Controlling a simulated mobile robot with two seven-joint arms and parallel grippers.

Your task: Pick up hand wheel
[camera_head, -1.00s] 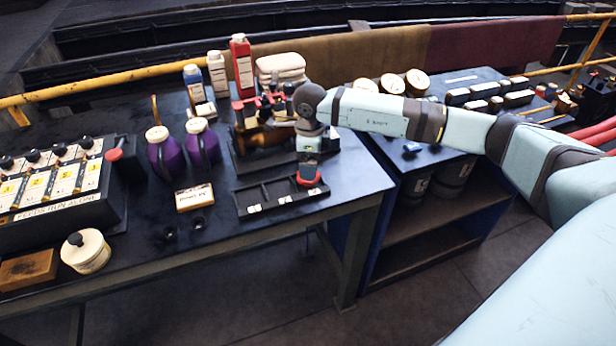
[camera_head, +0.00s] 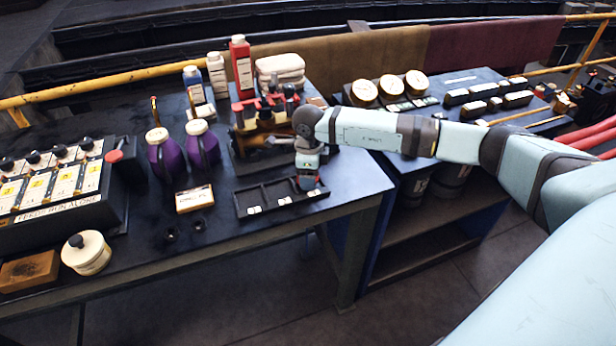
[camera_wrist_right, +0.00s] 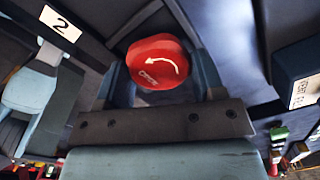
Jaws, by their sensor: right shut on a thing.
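The hand wheel (camera_wrist_right: 160,62) is a red disc with a white curved arrow and small white lettering. In the right wrist view it sits between the two fingers of my right gripper (camera_wrist_right: 160,75), which is shut on it. I cannot tell whether the wheel still touches the tray. My left gripper is not in view.
A brass and red fitting (camera_head: 262,140) stands behind the tray. Two purple jugs (camera_head: 165,158) and a labelled card (camera_head: 194,198) are to the left. A second bench with round gauges (camera_head: 390,88) is on the right. The front right table corner is clear.

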